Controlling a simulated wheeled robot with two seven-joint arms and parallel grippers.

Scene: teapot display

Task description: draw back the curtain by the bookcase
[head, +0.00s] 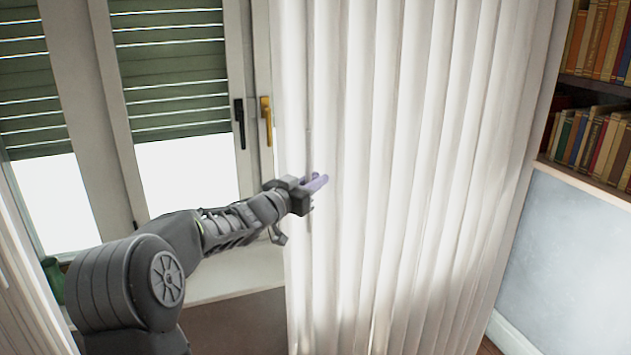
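The white pleated curtain (400,150) hangs in front of the right part of the window, beside the bookcase (590,95). It spans from near the brass window handle across to the bookcase side. My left gripper (322,183) is at the curtain's left edge, its purple fingers overlapping the first folds in the picture. The fingers lie close together, but I cannot tell whether cloth is between them or whether they touch it. My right gripper is not in view.
The window (185,170) with green shutters and a dark handle (239,122) stands behind my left arm. A brass handle (266,120) is near the curtain's edge. Part of another white curtain (30,300) hangs at the far left. A green object (54,280) sits by the sill.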

